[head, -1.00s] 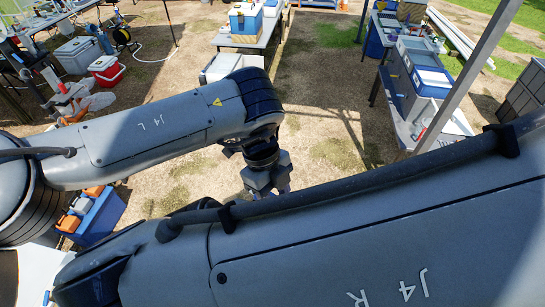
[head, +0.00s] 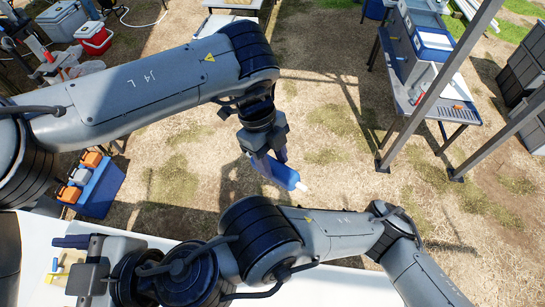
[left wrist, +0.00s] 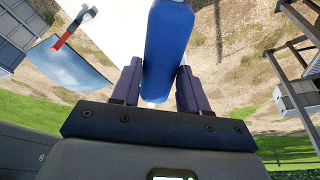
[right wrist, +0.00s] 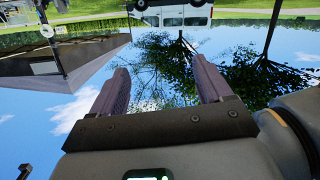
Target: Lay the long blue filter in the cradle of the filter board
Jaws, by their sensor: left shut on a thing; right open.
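The long blue filter (head: 284,175), with a pale tip, hangs tilted from my left gripper (head: 270,165) above the ground beyond the white table. In the left wrist view the filter (left wrist: 168,40) lies between the fingers of my left gripper (left wrist: 156,78), which is shut on it. My right gripper (head: 70,242) points left over the white table in the head view. In the right wrist view my right gripper (right wrist: 160,85) is open and empty, facing sky and trees. I cannot make out the filter board or its cradle.
The white table (head: 350,285) runs along the bottom, largely hidden by my right arm. A small tan item (head: 62,272) lies at its left. A blue crate (head: 95,190) with orange and grey items stands beyond the table. A metal post (head: 440,90) rises at right.

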